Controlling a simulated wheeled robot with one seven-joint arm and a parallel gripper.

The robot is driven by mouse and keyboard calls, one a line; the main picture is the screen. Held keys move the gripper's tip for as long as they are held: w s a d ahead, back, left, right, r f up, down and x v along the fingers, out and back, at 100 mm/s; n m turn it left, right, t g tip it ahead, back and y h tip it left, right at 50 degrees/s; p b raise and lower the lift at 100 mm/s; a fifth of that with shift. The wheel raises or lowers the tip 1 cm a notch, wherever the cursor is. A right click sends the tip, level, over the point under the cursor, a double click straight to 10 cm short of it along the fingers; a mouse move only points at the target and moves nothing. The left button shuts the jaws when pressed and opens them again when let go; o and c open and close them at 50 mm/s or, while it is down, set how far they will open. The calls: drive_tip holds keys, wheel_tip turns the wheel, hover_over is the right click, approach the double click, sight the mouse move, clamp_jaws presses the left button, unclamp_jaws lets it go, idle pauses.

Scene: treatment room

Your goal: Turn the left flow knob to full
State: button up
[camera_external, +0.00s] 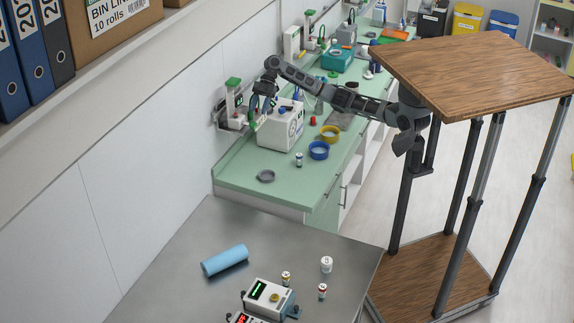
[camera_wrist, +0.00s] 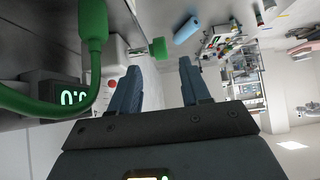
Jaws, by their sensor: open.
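In the external view, a white flow unit with a green top (camera_external: 233,83) is mounted on the wall at the left end of the green counter. My gripper (camera_external: 262,100) is just right of this unit, above a white box device (camera_external: 275,132). In the wrist view, my gripper (camera_wrist: 158,62) is open, with its two dark fingers apart. A display with green digits (camera_wrist: 74,98), partly cut off, and a green tube (camera_wrist: 95,50) are at the left.
A grey ring (camera_external: 266,176), a blue ring (camera_external: 319,150), a yellow ring (camera_external: 329,133) and a small vial (camera_external: 299,159) are on the green counter. A second wall unit (camera_external: 292,42) is farther back. A steel table (camera_external: 190,290) in front bears a blue roll (camera_external: 225,260).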

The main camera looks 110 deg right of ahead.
drive_tip(key=w+a+m+t+y+p, duration=0.1)
drive_tip(key=w+a+m+t+p, duration=0.15)
drive_tip(key=a+t, duration=0.8)
drive_tip(key=s+a+f+m+h, duration=0.2)
drive_tip(key=a+f+m, duration=0.1)
drive_tip(key=a+f, duration=0.4)
drive_tip(key=s+a+f+m+h+p, duration=0.1)
drive_tip(key=s+a+f+m+h, duration=0.1)
drive_tip(key=a+f, duration=0.4)
drive_tip(key=s+a+f+m+h+p, duration=0.1)
drive_tip(key=s+a+f+m+h, duration=0.1)
drive_tip(key=a+f+m, duration=0.3)
drive_tip(key=shift+a+f+h, duration=0.5)
drive_tip(key=shift+a+f, duration=0.8)
drive_tip(key=shift+a, duration=0.2)
